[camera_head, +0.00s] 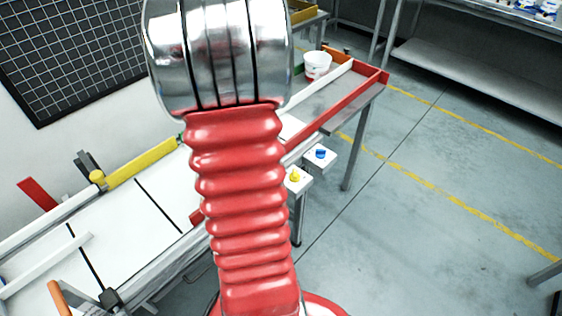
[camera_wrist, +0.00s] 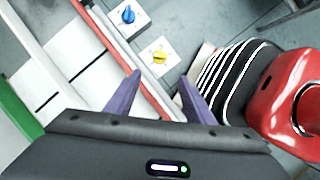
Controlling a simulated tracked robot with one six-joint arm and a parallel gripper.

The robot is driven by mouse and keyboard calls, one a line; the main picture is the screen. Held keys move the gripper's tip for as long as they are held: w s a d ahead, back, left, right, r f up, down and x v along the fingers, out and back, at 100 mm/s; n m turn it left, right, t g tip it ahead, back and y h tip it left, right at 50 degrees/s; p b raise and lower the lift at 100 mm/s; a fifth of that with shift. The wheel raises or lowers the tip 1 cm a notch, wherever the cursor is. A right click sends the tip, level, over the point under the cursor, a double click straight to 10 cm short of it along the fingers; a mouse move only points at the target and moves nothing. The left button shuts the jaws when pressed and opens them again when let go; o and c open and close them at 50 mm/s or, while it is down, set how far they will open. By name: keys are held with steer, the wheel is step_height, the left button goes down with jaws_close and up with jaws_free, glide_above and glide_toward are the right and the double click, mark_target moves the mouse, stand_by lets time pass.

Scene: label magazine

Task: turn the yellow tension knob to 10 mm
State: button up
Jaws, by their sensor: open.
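The yellow tension knob (camera_head: 295,176) sits on a white box on the near side of the conveyor, just right of my red arm in the head view. In the wrist view the yellow knob (camera_wrist: 160,57) lies ahead of my gripper, on its white plate. My gripper (camera_wrist: 160,84) is open and empty, its two purple fingers apart and short of the knob in that view. No finger touches the knob. The scale marks around the knob are too small to read. My gripper is not visible in the head view.
A blue knob (camera_head: 320,153) on a similar white box is beside the yellow one; it also shows in the wrist view (camera_wrist: 128,15). The conveyor's red rail (camera_wrist: 104,35) runs close to both boxes. A white tub (camera_head: 317,65) stands at the far end. Open floor lies right.

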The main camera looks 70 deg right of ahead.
mark_target(295, 173)
steer(key=shift+s+d+f, duration=0.25)
steer(key=shift+s+d, duration=0.1)
steer(key=shift+s, duration=0.1)
steer(key=shift+f, duration=0.1)
steer(key=x, duration=1.3)
steer(key=shift+s+f, duration=0.2)
steer(key=shift+s, duration=0.05)
steer(key=shift+a, duration=0.1)
steer(key=c, duration=1)
steer(key=shift+c, duration=0.2)
